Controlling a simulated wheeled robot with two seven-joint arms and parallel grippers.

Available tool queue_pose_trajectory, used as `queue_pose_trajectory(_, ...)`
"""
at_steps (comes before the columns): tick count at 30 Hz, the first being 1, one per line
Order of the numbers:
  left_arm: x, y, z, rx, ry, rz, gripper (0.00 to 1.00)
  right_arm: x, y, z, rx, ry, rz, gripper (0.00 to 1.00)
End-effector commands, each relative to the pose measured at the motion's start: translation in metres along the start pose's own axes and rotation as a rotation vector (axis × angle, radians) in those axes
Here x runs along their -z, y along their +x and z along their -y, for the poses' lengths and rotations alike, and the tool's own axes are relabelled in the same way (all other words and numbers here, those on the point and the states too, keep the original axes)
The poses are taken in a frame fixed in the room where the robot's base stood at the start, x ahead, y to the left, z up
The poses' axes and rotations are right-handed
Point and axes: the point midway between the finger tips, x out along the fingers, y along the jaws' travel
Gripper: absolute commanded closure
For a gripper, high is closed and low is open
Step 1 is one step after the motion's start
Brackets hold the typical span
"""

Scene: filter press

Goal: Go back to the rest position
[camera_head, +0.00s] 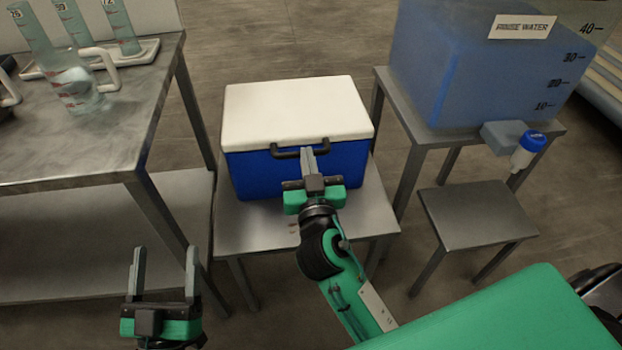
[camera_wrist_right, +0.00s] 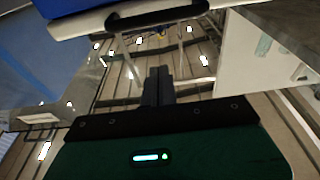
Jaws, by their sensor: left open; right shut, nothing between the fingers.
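My right gripper (camera_head: 308,158) is shut and empty in the head view, in front of the blue cooler box (camera_head: 260,172) with a white lid (camera_head: 295,108). Its fingertips overlap the lid's black handle (camera_head: 285,152) in the picture; whether they touch it I cannot tell. In the right wrist view the closed fingers (camera_wrist_right: 158,80) point at a gap below the handle (camera_wrist_right: 157,15), with nothing between them. My left gripper (camera_head: 164,270) is open and empty at the lower left of the head view, its fingers apart and pointing up.
The cooler stands on a low metal table (camera_head: 330,229). At left is a metal bench (camera_head: 100,140) with measuring cylinders (camera_head: 120,28) and a jug (camera_head: 78,90). At right a blue rinse water tank (camera_head: 480,75) stands on a table, with a small stool (camera_head: 476,213) below it.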

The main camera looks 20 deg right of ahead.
Motion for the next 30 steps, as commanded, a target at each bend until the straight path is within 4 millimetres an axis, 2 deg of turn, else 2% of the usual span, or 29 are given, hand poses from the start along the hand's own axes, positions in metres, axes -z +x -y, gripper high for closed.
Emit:
queue_pose_trajectory(3, 0.011, 0.003, 0.002, -0.001, 0.009, -0.064, 0.28, -0.001, -0.020, 0.000, 0.000, 0.002, 0.003, 1.00)
queue_pose_trajectory(9, 0.027, 0.006, 0.004, -0.003, 0.020, -0.151, 0.28, 0.000, -0.041, 0.000, 0.000, 0.002, 0.002, 1.00)
queue_pose_trajectory(21, 0.034, 0.006, 0.005, -0.004, 0.025, -0.189, 0.28, 0.001, -0.049, 0.002, 0.016, 0.000, 0.000, 1.00)
queue_pose_trajectory(26, 0.034, 0.006, 0.005, -0.004, 0.025, -0.189, 0.28, -0.004, -0.058, 0.018, 0.146, 0.005, -0.003, 1.00)
queue_pose_trajectory(30, 0.034, 0.006, 0.005, -0.004, 0.025, -0.188, 0.28, -0.003, -0.077, 0.038, 0.325, 0.034, -0.050, 1.00)
